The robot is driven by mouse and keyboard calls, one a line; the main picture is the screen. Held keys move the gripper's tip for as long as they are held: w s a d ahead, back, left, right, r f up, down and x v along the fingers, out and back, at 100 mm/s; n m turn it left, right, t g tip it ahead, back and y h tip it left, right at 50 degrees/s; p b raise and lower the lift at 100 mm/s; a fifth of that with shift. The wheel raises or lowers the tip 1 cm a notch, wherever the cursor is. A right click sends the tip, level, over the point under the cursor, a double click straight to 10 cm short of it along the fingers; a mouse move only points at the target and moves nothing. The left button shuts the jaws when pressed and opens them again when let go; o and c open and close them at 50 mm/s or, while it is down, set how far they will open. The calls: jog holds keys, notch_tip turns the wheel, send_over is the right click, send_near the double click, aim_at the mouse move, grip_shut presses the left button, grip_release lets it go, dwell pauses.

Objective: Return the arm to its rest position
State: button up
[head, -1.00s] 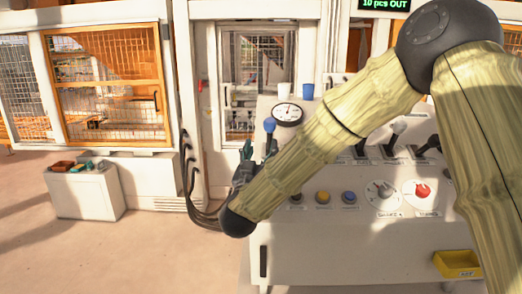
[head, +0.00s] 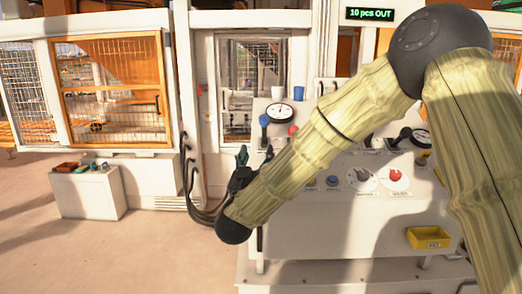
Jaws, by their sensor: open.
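My arm crosses the right half of the head view, sleeved in pale yellow-green fabric with dark joints. My gripper (head: 243,157) is at its lower left end, dark and small, with its fingers pointing up. The jaws are open, and I see nothing held between them. It shows in front of the left edge of the control console (head: 300,225), just below and left of a blue-knobbed lever (head: 264,120). I cannot tell the exact gap to the console. My forearm hides the middle of the console panel.
A white box (head: 88,190) with coloured pieces stands left. An orange-framed mesh door (head: 112,90) is behind. The floor at lower left is clear.

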jog(key=s+d+f+n+g+y, duration=0.1)
jog(key=d+f+g+y, duration=0.1)
jog(key=f, duration=1)
jog(key=s+d+f+n+g+y, duration=0.1)
jog(key=d+f+n+g+y, duration=0.15)
jog(key=f, duration=0.85)
jog(key=s+d+f+g+y, duration=0.1)
jog(key=s+d+f+g, duration=0.1)
jog(key=s+f, duration=0.35)
jog(key=s+d+f+g, duration=0.1)
jog(key=s+f+g, duration=0.1)
jog(key=f, duration=0.6)
jog(key=s+d+f+g+y, duration=0.1)
jog(key=s+d+f+g, duration=0.1)
jog(key=s+f, duration=0.35)
jog(key=s+d+f+m+g, duration=0.1)
jog(key=s+d+f+g, duration=0.25)
jog(key=s+f, duration=0.45)
jog(key=s+d+f+g, duration=0.2)
jog(key=s+d+f, duration=0.2)
jog(key=s+f, duration=0.4)
jog(key=s+d+f+g, duration=0.2)
jog(key=s+d+g, duration=0.1)
jog(key=s, duration=0.7)
jog(key=s+d+f+m+g+h, duration=0.1)
jog(key=s+d, duration=0.3)
jog(key=s, duration=0.6)
jog(key=shift+s+f+g, duration=0.3)
jog(key=shift+f+g, duration=0.5)
jog(key=shift+g, duration=0.1)
